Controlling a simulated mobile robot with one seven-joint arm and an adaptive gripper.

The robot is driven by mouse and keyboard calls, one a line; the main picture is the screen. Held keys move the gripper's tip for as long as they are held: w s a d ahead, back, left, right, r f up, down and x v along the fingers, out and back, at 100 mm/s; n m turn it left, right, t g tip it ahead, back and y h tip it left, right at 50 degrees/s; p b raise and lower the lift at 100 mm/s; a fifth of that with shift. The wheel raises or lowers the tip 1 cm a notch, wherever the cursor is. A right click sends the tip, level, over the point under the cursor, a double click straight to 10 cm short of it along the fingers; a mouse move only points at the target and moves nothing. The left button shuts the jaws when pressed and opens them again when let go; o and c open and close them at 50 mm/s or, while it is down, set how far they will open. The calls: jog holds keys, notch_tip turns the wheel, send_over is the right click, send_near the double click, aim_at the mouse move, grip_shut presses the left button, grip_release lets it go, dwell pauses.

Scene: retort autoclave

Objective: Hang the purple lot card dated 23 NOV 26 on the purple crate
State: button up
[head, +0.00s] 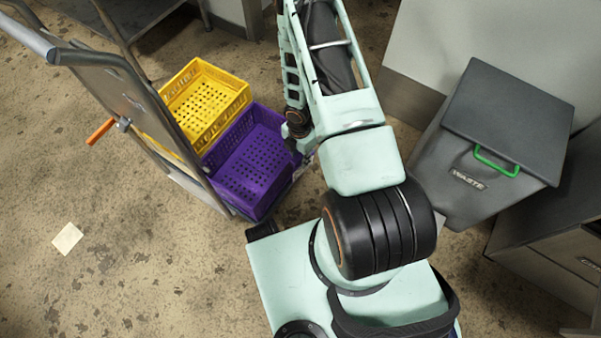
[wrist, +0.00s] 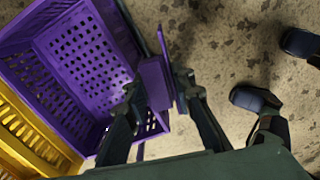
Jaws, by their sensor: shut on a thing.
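The purple crate (head: 250,165) stands low on a trolley beside the yellow crate; its open inside looks empty. It also fills the upper left of the wrist view (wrist: 88,50). My gripper (wrist: 158,92) is at the crate's right-hand side in the wrist view, shut on a purple lot card (wrist: 154,84). The card is seen steeply from above, with a thin purple strip rising past the fingers. Its date is not readable. I cannot tell whether the card touches the crate rim. In the head view my arm mostly hides the gripper and the card.
The yellow crate (head: 205,100) sits behind the purple one. The trolley's upright panel (head: 110,85), with an orange lever (head: 100,131), stands to their left. A grey waste bin (head: 470,165) is at right. A pale paper (head: 67,238) lies on the open floor.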

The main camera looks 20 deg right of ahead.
jog(key=f, duration=0.1)
jog(key=f+n+b, duration=0.1)
jog(key=f, duration=0.1)
jog(key=f+n, duration=0.1)
jog(key=shift+s+a+f, duration=0.1)
jog(key=shift+s+f, duration=0.1)
jog(key=shift+s, duration=0.15)
jog(key=b, duration=0.4)
send_over(283, 167)
jog(key=shift+s+f, duration=0.15)
jog(key=shift+f, duration=2)
jog(key=shift+f+b, duration=0.3)
jog(key=shift+f, duration=0.2)
jog(key=shift+f+b, duration=1.6)
jog(key=shift+b, duration=0.1)
jog(key=o, duration=0.7)
jog(key=shift+r, duration=0.15)
notch_tip(283, 167, up, 12)
jog(key=shift+f, duration=0.1)
